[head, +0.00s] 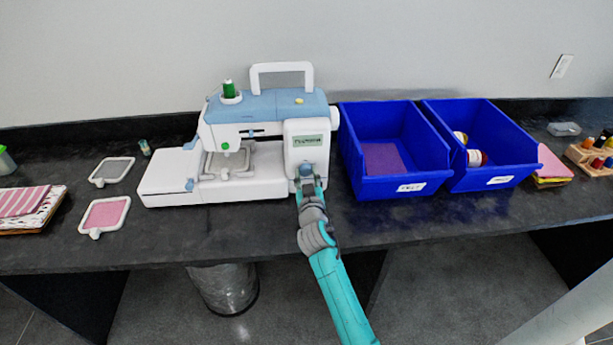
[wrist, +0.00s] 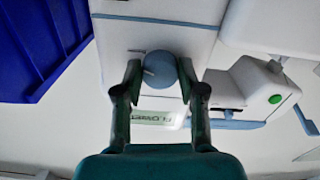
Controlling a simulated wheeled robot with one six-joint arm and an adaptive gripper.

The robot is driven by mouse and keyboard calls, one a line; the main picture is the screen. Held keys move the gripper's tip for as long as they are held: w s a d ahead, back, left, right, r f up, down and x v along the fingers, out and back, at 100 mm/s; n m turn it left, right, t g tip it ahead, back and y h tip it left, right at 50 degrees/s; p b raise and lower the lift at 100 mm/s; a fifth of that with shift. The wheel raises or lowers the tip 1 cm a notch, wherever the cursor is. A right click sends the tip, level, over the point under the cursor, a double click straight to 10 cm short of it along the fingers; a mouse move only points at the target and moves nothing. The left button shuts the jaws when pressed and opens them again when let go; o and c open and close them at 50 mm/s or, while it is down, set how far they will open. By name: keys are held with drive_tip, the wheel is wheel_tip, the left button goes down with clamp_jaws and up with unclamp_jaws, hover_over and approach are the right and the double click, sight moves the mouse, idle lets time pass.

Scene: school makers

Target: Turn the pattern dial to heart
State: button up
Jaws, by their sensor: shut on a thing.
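A white and blue sewing machine (head: 240,115) stands on the dark counter. The pattern dial is a round blue knob on the front of its right column; it shows in the head view (head: 306,170) and in the wrist view (wrist: 160,68). A small pale mark shows on the dial, on its left side in the wrist view. My gripper (wrist: 160,72) is shut on the dial, one finger on either side. A small display (head: 308,141) sits above the dial; in the wrist view its upside-down text (wrist: 162,118) seems to read FLOWER, partly hidden by my gripper.
Two blue bins (head: 392,140) (head: 478,135) stand close to the machine's right. Embroidery hoops (head: 105,215) (head: 111,170) and folded cloth (head: 30,208) lie to the left. The counter's front strip is mostly clear.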

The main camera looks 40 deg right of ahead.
drive_tip(key=n, duration=1)
idle(0.5)
drive_tip(key=o, duration=1.1)
drive_tip(key=shift+o, duration=0.2)
drive_tip(key=v, duration=1.2)
